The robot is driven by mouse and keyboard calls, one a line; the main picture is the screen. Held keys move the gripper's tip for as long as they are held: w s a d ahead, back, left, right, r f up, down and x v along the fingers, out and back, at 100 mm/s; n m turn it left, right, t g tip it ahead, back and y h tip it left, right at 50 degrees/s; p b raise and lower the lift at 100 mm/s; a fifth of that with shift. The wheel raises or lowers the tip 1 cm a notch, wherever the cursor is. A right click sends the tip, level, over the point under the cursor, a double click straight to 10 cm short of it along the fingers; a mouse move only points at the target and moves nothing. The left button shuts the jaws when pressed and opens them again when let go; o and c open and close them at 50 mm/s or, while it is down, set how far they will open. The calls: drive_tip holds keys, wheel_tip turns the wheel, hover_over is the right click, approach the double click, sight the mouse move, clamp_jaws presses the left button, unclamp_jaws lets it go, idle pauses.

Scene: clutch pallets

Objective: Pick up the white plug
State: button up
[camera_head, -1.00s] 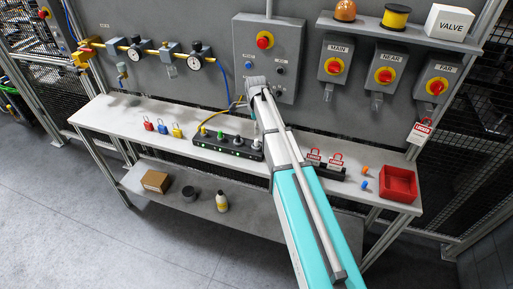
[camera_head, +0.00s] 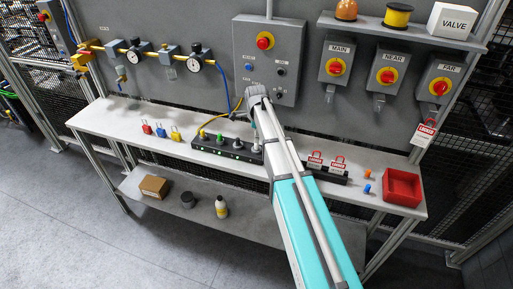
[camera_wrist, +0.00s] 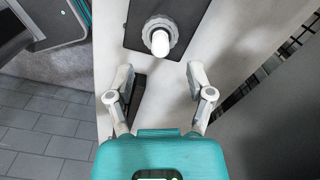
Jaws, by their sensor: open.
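The white plug (camera_wrist: 159,39) stands upright at the end of a black power strip (camera_wrist: 133,30) in the wrist view. In the head view the black power strip (camera_head: 212,149) lies on the bench, and a pale plug (camera_head: 256,148) is at its right end, partly beside my arm. My gripper (camera_wrist: 160,78) is open and empty. In the wrist view the plug appears just beyond the gap between its two fingers, roughly centred, and no finger touches it. In the head view my arm hides most of the gripper's fingers.
A yellow plug (camera_head: 202,134) and a green plug (camera_head: 220,138) stand on the strip. Coloured padlocks (camera_head: 161,131) are to its left. A lock rack (camera_head: 328,173) and a red bin (camera_head: 402,188) are to the right. A grey panel (camera_head: 268,60) rises behind.

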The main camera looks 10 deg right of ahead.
sight(257, 146)
drive_tip(key=shift+f+b, duration=2.55)
drive_tip(key=shift+f, duration=0.05)
drive_tip(key=shift+c, duration=0.2)
clamp_jaws()
